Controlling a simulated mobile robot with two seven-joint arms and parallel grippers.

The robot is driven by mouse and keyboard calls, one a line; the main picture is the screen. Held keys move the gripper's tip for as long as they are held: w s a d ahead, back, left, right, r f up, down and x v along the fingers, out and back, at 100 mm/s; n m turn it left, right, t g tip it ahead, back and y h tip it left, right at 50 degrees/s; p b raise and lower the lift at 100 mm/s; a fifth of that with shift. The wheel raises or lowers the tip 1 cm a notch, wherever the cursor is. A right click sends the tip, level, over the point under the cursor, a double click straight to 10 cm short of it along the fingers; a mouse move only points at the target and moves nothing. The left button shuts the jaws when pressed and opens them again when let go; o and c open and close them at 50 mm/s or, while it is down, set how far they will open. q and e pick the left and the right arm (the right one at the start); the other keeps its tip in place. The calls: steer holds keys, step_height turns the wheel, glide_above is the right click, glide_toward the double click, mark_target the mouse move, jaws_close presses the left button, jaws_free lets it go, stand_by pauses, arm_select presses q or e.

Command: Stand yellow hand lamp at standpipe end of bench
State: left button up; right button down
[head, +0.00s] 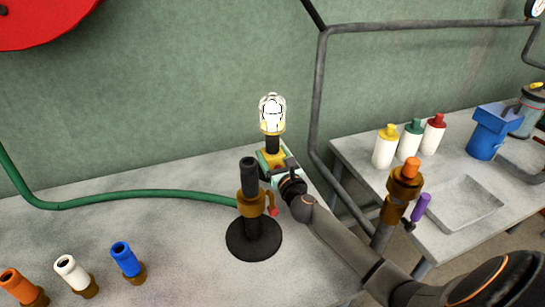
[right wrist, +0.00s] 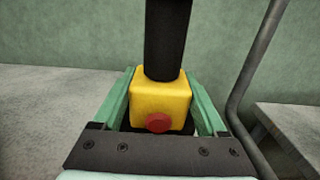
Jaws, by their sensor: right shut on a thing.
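The yellow hand lamp (head: 272,117) is upright near the back right corner of the left bench (head: 90,235), behind the dark standpipe (head: 249,177). It has a clear caged bulb, a black neck and a yellow block base. My right gripper (head: 273,160) is shut on the base. In the right wrist view, green fingers of the right gripper (right wrist: 160,105) flank the yellow block of the lamp (right wrist: 161,92), which has a red button. The lamp's underside is hidden, so I cannot tell whether it touches the bench. My left gripper is not in view.
The standpipe has a round black base and a brass valve; a green hose (head: 140,195) runs to it. Orange, white and blue nozzles (head: 125,258) stand at front left. A grey pipe (head: 318,100) rises beside the bench. The right bench holds bottles (head: 386,150) and a sink.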

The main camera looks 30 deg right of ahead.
steer(key=shift+c, duration=1.9)
jaws_free()
steer(key=shift+f, duration=0.15)
steer(key=o, duration=0.4)
steer(key=shift+r, duration=0.25)
steer(key=p+v, duration=0.1)
steer(key=v, duration=1.1)
